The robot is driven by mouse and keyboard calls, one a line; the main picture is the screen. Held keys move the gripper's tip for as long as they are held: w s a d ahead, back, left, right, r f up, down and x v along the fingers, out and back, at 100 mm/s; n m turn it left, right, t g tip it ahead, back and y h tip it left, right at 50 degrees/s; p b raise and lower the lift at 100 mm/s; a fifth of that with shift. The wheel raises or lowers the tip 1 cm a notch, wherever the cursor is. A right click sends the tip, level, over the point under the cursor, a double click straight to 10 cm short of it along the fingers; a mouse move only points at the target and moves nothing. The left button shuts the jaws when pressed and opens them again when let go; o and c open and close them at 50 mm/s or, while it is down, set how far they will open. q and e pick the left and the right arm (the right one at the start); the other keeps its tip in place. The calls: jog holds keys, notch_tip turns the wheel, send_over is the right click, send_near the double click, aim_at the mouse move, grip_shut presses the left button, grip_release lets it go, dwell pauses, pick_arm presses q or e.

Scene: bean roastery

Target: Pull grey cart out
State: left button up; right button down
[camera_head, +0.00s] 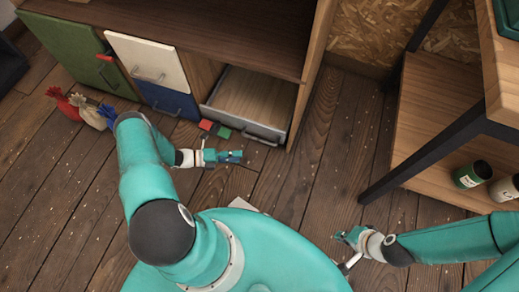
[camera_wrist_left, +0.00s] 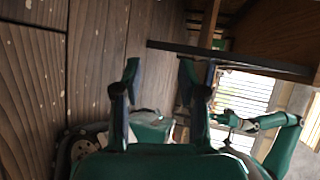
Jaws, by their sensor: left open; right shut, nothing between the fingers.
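The grey cart (camera_head: 242,122) appears to be the low grey-rimmed pull-out with a wooden floor, in the right bay of the wooden cabinet. Its inside is empty, and a bar handle (camera_head: 263,138) runs along its front. My left gripper (camera_head: 236,156) is just in front of and left of that handle, over the floor, apart from it. The left wrist view shows its two fingers (camera_wrist_left: 159,78) spread with nothing between them. My right gripper (camera_head: 343,247) is shut and empty, low over the floor to the right, away from the cart.
Green (camera_head: 70,48), white (camera_head: 148,62) and blue (camera_head: 168,98) fronts are left of the cart. A red block (camera_head: 206,125) and a green block (camera_head: 224,132) lie close before it. Small sacks (camera_head: 91,112) stand left. A black-legged table (camera_head: 420,158) stands right; floor between is clear.

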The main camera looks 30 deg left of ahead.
pick_arm(q)
jog(key=a+f+n+t+y+b, duration=0.2)
jog(key=a+f+n+t, duration=0.15)
jog(key=a+n, duration=0.2)
jog(key=shift+m, duration=0.45)
jog(key=x, duration=0.5)
jog(key=b+x, duration=0.1)
jog(key=x, duration=0.9)
jog(key=shift+w+r, duration=0.3)
jog(key=shift+w, duration=0.15)
pick_arm(e)
notch_tip(320, 180, down, 5)
jog(key=shift+f, duration=0.1)
pick_arm(q)
grip_shut()
